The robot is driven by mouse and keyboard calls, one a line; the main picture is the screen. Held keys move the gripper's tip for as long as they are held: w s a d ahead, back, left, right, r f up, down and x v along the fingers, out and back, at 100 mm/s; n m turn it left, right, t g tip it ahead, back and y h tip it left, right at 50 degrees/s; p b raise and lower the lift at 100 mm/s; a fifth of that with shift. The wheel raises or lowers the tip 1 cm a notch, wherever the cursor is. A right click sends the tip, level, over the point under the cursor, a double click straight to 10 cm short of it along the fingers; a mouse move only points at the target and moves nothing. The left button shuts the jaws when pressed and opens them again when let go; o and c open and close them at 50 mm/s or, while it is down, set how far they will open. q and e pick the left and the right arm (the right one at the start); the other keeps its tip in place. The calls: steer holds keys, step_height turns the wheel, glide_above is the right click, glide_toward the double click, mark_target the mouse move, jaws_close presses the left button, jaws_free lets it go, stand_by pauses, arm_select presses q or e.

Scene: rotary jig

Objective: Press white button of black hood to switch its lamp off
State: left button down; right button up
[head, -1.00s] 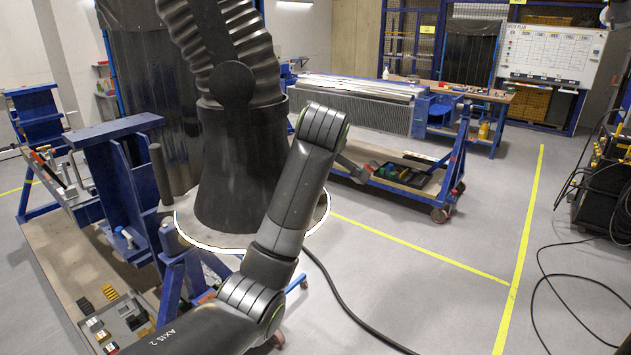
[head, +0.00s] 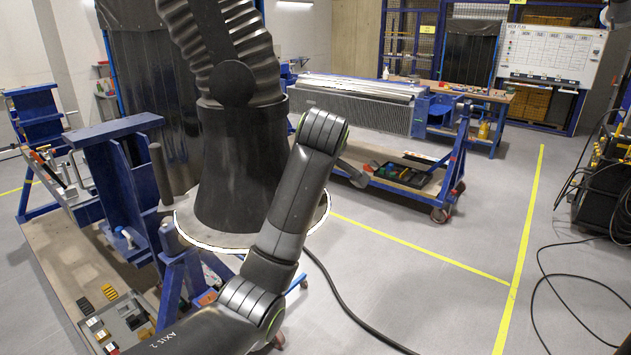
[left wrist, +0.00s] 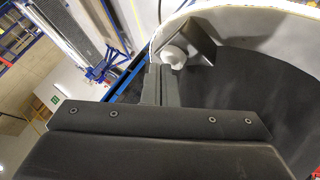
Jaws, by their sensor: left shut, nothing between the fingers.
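The black hood (head: 240,165) hangs at centre left in the head view, with a bright white lit ring along its lower rim (head: 200,247). In the left wrist view, the hood's dark side (left wrist: 260,75) fills the right, with its pale rim (left wrist: 185,17) above. The round white button (left wrist: 173,57) sits near that rim, beside a dark block. My left gripper (left wrist: 161,70) is shut and empty, its fingertips right at the button's lower left. I cannot tell whether they touch it. My right gripper is out of view.
A blue jig frame (head: 120,180) stands close left of the hood. A blue trolley (head: 400,190) with a dark tray stands behind right. A black cable (head: 345,315) runs across the floor.

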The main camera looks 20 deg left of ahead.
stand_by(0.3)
arm_select(q)
steer(key=shift+r+p, duration=0.5)
steer(key=shift+r, duration=0.3)
steer(key=shift+r, duration=3)
